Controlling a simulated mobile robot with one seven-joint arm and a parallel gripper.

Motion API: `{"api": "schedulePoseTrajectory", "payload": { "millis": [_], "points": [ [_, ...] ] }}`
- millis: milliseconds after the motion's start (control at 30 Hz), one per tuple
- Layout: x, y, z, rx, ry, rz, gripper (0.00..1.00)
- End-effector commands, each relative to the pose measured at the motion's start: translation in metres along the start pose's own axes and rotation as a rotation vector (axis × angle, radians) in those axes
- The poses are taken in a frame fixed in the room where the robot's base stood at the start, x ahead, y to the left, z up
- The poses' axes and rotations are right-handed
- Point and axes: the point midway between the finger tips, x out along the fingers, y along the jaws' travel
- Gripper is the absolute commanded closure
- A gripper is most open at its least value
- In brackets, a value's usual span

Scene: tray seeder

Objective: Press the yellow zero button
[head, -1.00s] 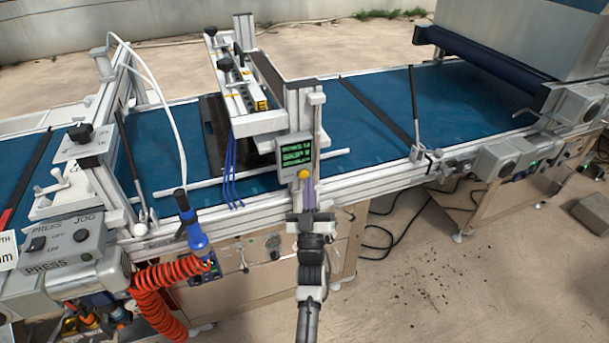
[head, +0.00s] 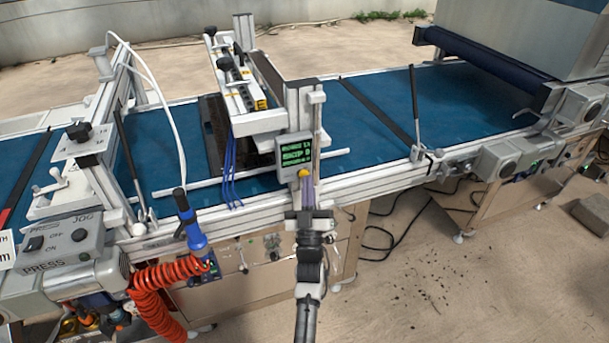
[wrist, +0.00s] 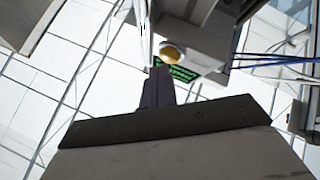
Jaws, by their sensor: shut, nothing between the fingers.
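The yellow zero button (head: 304,173) sits at the lower right of a small grey display box (head: 284,163) with green text on a dark screen. The button also shows in the wrist view (wrist: 172,54), just past the fingertips. My gripper (head: 308,186) is shut and empty, its fingers pointing up just below and slightly right of the button in the head view. In the wrist view my shut fingers (wrist: 158,75) stand right beside the button's lower left. I cannot tell whether they touch it.
The display box hangs on a metal post (head: 302,115) above the blue conveyor belt (head: 380,92). A metal rail (head: 370,182) runs along the belt's front edge. A blue-handled tool (head: 196,235) with a red coiled hose (head: 150,290) hangs to the left.

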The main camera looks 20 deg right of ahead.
Motion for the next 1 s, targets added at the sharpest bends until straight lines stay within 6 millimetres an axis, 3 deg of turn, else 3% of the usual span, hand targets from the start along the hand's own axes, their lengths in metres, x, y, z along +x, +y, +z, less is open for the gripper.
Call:
{"api": "schedulePoseTrajectory", "payload": {
  "millis": [1000],
  "points": [
    [0.0071, -0.0054, 0.0054, 0.0, -0.001, 0.0, 1.0]
  ]
}}
